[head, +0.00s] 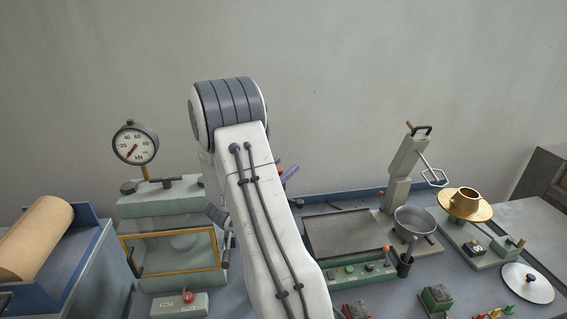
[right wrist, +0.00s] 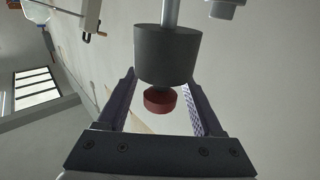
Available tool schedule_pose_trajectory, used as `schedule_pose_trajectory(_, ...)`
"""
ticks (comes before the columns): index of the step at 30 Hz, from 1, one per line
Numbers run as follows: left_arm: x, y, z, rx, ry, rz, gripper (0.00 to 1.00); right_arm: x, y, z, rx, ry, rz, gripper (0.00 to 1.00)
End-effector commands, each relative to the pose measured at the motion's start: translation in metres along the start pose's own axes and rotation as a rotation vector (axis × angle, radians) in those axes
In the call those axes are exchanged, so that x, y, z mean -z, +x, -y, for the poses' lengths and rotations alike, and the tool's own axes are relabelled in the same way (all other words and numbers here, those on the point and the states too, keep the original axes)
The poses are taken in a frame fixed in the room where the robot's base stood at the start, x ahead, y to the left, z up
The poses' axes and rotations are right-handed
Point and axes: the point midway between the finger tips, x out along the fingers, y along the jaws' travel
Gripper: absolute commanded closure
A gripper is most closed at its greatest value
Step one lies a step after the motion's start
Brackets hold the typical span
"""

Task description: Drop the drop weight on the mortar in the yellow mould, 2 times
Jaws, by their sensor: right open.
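The drop weight (right wrist: 166,55) shows in the right wrist view as a dark grey cylinder on a pale rod, with a red knob (right wrist: 160,101) at its lower end in the picture. My right gripper (right wrist: 160,82) is open, its two fingers on either side of the knob; I cannot tell whether they touch it. In the head view my right arm hides the drop weight and most of the gripper; purple finger parts (head: 288,173) show behind it. I cannot make out the yellow mould. My left gripper is not in view.
A press with a dial gauge (head: 135,143) and a yellow-framed guard stands left of my arm. A mixer with a steel bowl (head: 414,220) and a brass flow table (head: 465,205) stand to the right. Small red and green blocks (head: 437,298) sit near the front.

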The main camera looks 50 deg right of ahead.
Motion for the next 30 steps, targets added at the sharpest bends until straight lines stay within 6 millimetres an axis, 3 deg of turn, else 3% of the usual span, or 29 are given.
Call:
schedule_pose_trajectory(10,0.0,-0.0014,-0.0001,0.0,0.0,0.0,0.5,-0.0002,0.0054,0.0001,0.001,0.0,0.0,0.32)
schedule_pose_trajectory(11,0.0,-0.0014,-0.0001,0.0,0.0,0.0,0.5,-0.0002,0.0053,0.0001,0.001,0.0,0.0,0.4)
schedule_pose_trajectory(15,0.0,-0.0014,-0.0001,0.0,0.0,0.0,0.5,-0.0002,0.0052,0.0001,0.001,0.0,0.0,0.93)
schedule_pose_trajectory(16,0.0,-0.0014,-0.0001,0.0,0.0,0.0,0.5,-0.0002,0.0051,0.0001,0.001,0.0,0.0,1.0)
schedule_pose_trajectory(30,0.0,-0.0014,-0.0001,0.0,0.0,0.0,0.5,-0.0001,0.0049,0.0002,0.001,0.0,0.0,1.0)
